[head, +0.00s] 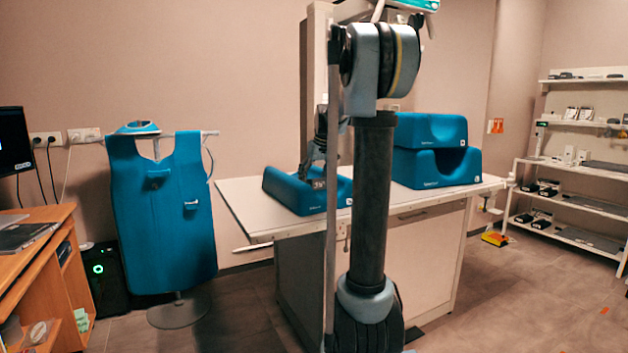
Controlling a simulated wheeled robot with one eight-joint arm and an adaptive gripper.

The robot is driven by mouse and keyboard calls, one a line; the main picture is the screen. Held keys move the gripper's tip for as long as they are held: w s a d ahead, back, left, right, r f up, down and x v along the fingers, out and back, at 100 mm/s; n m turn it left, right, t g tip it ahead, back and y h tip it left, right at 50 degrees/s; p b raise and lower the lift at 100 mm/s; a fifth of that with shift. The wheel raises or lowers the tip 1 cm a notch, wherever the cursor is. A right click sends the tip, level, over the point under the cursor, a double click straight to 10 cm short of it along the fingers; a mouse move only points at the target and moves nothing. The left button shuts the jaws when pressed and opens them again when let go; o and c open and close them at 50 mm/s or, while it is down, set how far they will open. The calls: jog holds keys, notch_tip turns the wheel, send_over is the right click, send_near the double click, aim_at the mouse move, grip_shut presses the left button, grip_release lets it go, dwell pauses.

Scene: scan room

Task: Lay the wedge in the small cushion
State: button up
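A small blue cushion (281,191) with a hollowed top sits on the left part of the white table. My gripper (309,176) points down at the cushion's hollow, with its tips low at or just above it. The tips are small, dark and partly merged with the cushion, so I cannot tell whether they are open or shut. I cannot make out a separate wedge; it may be hidden by my gripper, my arm or the cushion walls. My arm covers the right end of the cushion.
Two larger blue cushions (431,170) are stacked on the right of the white table (250,215). A blue apron (160,230) hangs on a stand at left. A wooden desk (38,265) is far left, shelves (585,165) far right.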

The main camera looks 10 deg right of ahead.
jog(key=shift+r, duration=0.6)
jog(key=v, duration=1.2)
jog(key=s+f+m+g, duration=0.1)
jog(key=s+f, duration=1.5)
jog(key=s, duration=0.4)
jog(key=s+a+f+m+g+h, duration=0.1)
jog(key=s+f+m, duration=0.1)
jog(key=s+f, duration=1.5)
jog(key=s, duration=0.3)
jog(key=shift+a+f, duration=0.2)
jog(key=shift+f, duration=0.1)
